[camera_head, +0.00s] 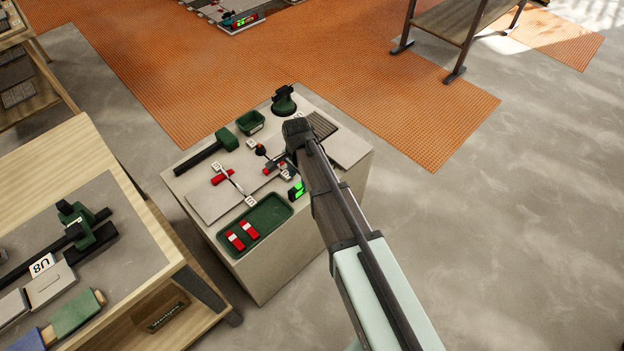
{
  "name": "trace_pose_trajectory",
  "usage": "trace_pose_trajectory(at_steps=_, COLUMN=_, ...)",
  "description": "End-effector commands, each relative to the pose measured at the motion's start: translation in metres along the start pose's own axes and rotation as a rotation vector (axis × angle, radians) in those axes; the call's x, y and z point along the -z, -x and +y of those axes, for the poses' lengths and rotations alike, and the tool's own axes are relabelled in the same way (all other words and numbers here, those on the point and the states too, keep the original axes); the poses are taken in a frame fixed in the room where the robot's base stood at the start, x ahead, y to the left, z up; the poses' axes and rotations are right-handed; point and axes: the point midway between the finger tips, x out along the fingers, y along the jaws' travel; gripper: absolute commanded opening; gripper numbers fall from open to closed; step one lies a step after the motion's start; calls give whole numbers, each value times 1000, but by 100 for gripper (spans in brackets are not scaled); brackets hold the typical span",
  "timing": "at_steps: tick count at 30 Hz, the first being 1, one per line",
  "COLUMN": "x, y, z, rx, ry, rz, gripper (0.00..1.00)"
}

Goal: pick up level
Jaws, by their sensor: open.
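A small dark device with a lit green display (297,190) sits on the grey worktop, close to the left side of my arm; it looks like a level. My arm covers part of it. My gripper (288,162) is open, pointing down over the middle of the worktop near the first device. The wrist and arm hide much of the jaws, and I cannot tell whether they touch anything.
The stand (285,260) also holds a green tray (268,222) with red pieces, a black-and-green mallet (208,150), a green box (250,122) and a green suction-cup-like tool (284,102). A wooden bench (150,235) stands left. Floor at right is clear.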

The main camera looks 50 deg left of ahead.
Motion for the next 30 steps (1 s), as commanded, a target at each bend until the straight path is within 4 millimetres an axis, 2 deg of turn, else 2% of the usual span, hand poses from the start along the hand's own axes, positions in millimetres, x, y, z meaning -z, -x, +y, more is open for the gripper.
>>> trace_pose_trajectory(at_steps=15, x=-2, y=-50, z=4, rx=-1, ry=0, rz=0, gripper=53)
trace_pose_trajectory(at_steps=30, x=-2, y=-51, z=4, rx=-1, ry=0, rz=0, gripper=53)
